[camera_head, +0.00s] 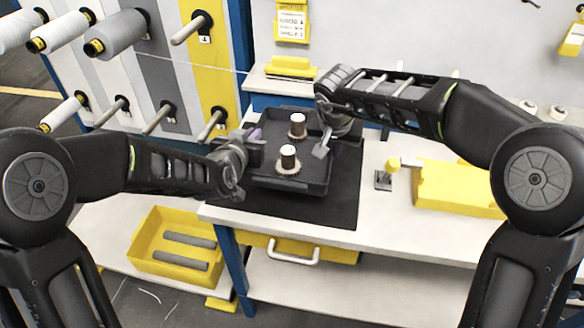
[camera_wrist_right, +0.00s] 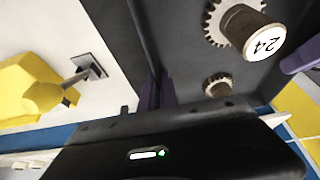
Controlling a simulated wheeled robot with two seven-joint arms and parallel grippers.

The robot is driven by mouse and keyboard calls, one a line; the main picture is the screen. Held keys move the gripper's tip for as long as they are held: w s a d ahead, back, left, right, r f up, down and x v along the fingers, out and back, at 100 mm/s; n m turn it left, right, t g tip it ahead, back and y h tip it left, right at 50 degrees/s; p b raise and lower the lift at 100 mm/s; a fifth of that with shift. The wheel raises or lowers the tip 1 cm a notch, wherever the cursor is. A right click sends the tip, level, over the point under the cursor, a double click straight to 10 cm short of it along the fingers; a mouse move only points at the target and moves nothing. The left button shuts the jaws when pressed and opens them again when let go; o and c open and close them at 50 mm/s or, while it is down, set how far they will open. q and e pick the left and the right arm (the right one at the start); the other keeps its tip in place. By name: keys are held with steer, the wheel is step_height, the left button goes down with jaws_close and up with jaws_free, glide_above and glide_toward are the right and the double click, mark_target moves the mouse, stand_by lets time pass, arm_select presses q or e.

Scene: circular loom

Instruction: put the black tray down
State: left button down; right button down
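The black tray (camera_head: 314,180) is at the table's front middle, over a black mat (camera_head: 338,208). It looks level; I cannot tell whether it touches the mat. Two brown spools with toothed bases, the rear (camera_head: 297,126) and the front (camera_head: 288,160), stand upright in it. My left gripper (camera_head: 254,143) is at the tray's left wall and seems closed on it. My right gripper (camera_head: 326,142) is at the right wall; in the right wrist view, its purple fingers (camera_wrist_right: 158,92) pinch the tray's wall (camera_wrist_right: 148,40). One spool there shows the number 24 (camera_wrist_right: 266,40).
A yellow bin (camera_head: 175,245) with grey rods is low at left. The thread-spool rack (camera_head: 165,70) stands behind left. The white tabletop front right is clear.

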arm_select(q)
steer(key=shift+f, duration=0.1)
arm_select(e)
steer(key=shift+f, duration=0.1)
